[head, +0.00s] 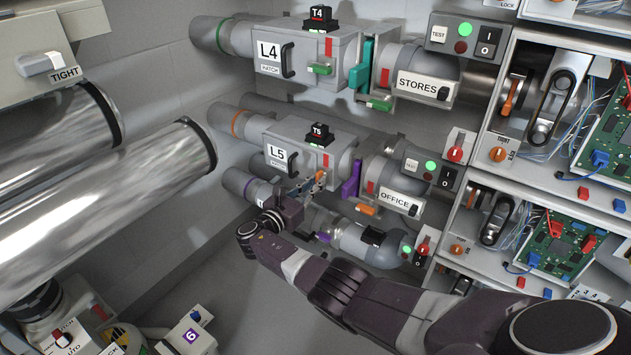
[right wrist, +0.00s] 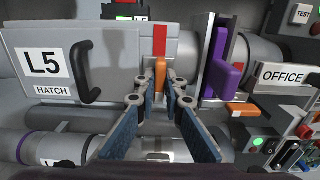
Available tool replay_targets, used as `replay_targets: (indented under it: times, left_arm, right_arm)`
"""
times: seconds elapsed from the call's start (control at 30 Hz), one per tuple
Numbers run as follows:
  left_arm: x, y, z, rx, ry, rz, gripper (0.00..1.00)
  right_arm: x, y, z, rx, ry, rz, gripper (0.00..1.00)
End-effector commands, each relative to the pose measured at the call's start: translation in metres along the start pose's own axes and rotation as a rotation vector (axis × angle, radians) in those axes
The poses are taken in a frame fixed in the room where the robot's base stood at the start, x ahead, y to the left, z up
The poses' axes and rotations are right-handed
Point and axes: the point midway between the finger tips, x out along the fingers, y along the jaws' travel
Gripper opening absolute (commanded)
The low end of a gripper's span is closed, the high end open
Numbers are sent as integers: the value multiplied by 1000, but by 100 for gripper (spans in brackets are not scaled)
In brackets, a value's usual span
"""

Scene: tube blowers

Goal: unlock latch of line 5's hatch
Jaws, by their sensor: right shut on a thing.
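The line 5 hatch is a grey box marked L5 (head: 277,153) in the middle of the head view, with a black handle (head: 293,163). It also shows at the left of the right wrist view (right wrist: 42,62). Its orange latch (right wrist: 160,72) stands upright, below a red stripe (right wrist: 160,40). My right gripper (head: 312,184) is at the hatch's lower right; in the right wrist view its fingertips (right wrist: 161,88) are closed on the lower part of the latch. The fingers hide the latch's lower end. My left gripper is not in view.
A purple gate plate (right wrist: 228,62) and the OFFICE unit (head: 396,198) stand right of the hatch. The L4 hatch (head: 273,54) is above, and another tube line (head: 352,238) runs below. Large metal tubes (head: 110,200) fill the left side.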

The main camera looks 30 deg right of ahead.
Motion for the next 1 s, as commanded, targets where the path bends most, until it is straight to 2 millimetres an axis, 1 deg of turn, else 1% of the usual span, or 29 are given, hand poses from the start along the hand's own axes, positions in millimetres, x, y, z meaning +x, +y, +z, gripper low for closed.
replay_targets:
  times: [0.03,0.5,0.53,0.67,0.7,1.0]
  left_arm:
    - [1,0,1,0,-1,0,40]
    - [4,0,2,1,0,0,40]
    - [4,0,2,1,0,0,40]
    - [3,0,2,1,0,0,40]
    - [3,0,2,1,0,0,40]
    - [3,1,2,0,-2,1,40]
  right_arm:
    - [-2,0,-2,-10,5,0,0]
    - [-2,-1,-3,-25,5,0,0]
    - [-2,-1,-3,-25,5,0,10]
    - [-1,0,-3,-24,4,0,25]
    - [-1,0,-2,-23,4,0,27]
    - [-2,0,-1,-21,2,1,27]
